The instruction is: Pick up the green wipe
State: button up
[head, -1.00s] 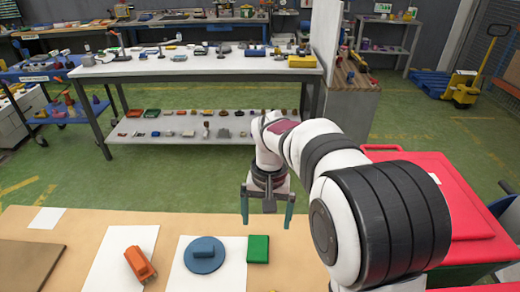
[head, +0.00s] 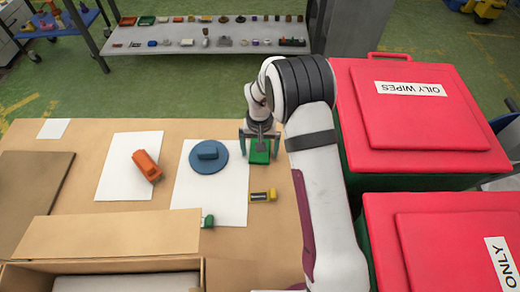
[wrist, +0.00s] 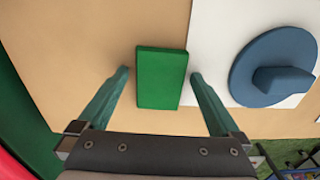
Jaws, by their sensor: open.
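The green wipe (head: 258,154) is a flat green block-like rectangle on the tan tabletop, right beside the white sheet with the blue disc. It also shows in the wrist view (wrist: 161,85), lying between my fingers. My gripper (head: 260,145) points down over it, open and empty, one finger on each side. In the wrist view my gripper (wrist: 160,75) has a gap on both sides of the wipe, and neither finger appears to touch it. I cannot tell exactly how high the fingertips are.
A blue disc with a raised grip (head: 208,156) lies on a white sheet (head: 226,207). A red-lidded bin labelled OILY WIPES (head: 420,110) stands right.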

jog(key=c, duration=1.2)
jog(key=shift+c, duration=0.2)
jog(key=shift+r, duration=0.15)
